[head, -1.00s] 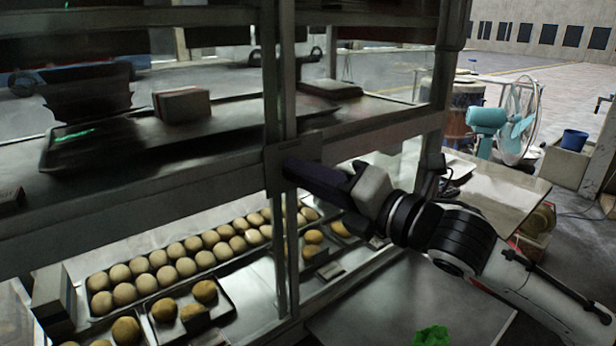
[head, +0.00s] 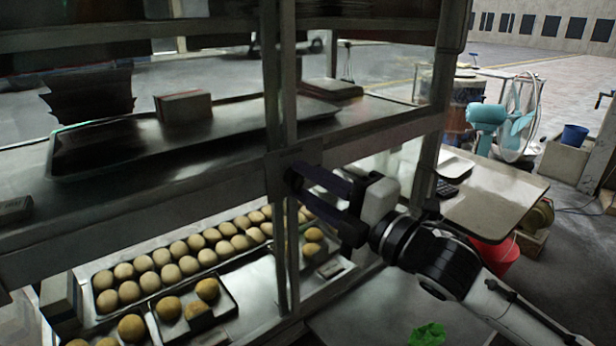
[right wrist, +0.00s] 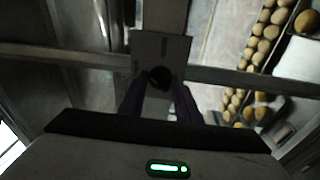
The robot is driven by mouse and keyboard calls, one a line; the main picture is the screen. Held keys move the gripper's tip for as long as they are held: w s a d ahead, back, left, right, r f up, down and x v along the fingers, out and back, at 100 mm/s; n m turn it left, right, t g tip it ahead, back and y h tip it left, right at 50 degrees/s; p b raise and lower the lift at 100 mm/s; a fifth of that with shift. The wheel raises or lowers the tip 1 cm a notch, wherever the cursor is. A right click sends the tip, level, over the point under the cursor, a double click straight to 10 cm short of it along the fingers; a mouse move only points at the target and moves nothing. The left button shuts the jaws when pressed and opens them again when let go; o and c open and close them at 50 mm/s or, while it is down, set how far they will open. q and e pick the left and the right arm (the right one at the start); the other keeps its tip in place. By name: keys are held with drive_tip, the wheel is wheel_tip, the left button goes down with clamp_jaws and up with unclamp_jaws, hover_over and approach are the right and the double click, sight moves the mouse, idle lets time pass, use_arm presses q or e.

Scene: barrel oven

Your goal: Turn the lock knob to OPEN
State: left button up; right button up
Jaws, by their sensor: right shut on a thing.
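The lock knob (right wrist: 160,77) is a small dark round piece on a pale plate (right wrist: 150,48) fixed where a post and a crossbar meet, seen in the right wrist view. My right gripper (right wrist: 160,92) has one dark finger on each side of the knob and is shut on it. In the head view, the right gripper (head: 297,184) reaches the front post (head: 278,120) of the rack; the knob is hidden there by the fingers. I cannot read any OPEN mark or tell the knob's angle. My left gripper is not in view.
Trays of round buns (head: 200,249) sit on the lower shelf behind the post. A box (head: 184,107) rests on the upper shelf tray. At right are a table (head: 495,200), a red bucket (head: 494,258) and a teal fan (head: 490,117). A green item (head: 428,334) lies at the bottom.

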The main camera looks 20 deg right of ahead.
drive_tip(key=shift+a+f+m+p, duration=0.1)
drive_tip(key=shift+m+p, duration=0.35)
drive_tip(key=shift+m, duration=0.65)
drive_tip(key=shift+m+t+h+p, duration=0.3)
drive_tip(key=shift+m+p, duration=0.2)
drive_tip(key=shift+m, duration=0.5)
drive_tip(key=shift+m+p, duration=0.6)
drive_tip(key=shift+m, duration=0.5)
drive_tip(key=m+p, duration=0.1)
drive_tip(key=m, duration=0.1)
drive_tip(key=shift+s+a+m+t+h+p, duration=0.1)
drive_tip(key=shift+m+t+h+p, duration=0.2)
drive_tip(key=shift+m+h+p, duration=0.1)
drive_tip(key=shift+m+p, duration=0.4)
drive_tip(key=shift+m, duration=0.2)
drive_tip(key=shift+f+m+p, duration=0.1)
drive_tip(key=shift+m+p, duration=0.2)
drive_tip(key=shift+m, duration=0.3)
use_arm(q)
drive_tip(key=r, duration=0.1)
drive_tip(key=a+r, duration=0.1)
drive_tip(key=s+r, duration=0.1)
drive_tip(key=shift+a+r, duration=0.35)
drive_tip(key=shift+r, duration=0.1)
use_arm(e)
drive_tip(key=shift+f+m+h, duration=0.1)
drive_tip(key=shift+m+h, duration=0.2)
drive_tip(key=shift+m, duration=0.1)
